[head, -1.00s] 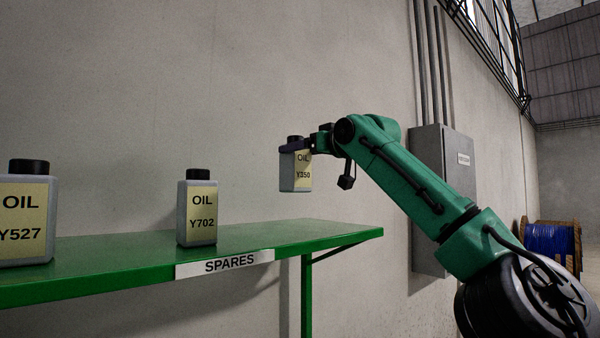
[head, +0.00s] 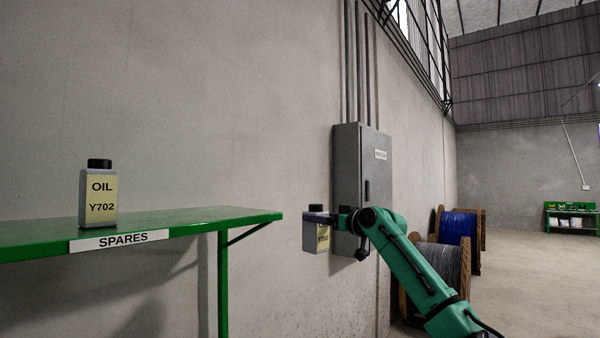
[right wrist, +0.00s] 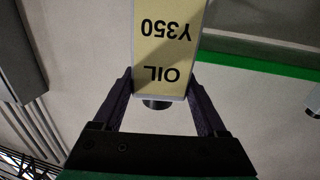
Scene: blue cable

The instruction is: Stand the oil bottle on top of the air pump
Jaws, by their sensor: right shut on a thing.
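The oil bottle (head: 315,236) labelled Y350 is grey with a black cap and a yellow label. My right gripper (head: 329,219) is shut on it near the cap and holds it upright in the air, to the right of the shelf's end. In the right wrist view the bottle (right wrist: 170,50) shows upside down between the two dark fingers of my right gripper (right wrist: 162,90). My left gripper is not in view. I see no air pump in these frames.
A green shelf (head: 190,220) marked SPARES bears another oil bottle (head: 99,195), Y702. A grey wall cabinet (head: 362,170) is behind the held bottle. Cable reels, one grey (head: 442,265) and one blue (head: 459,230), stand along the wall. Open floor lies at right.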

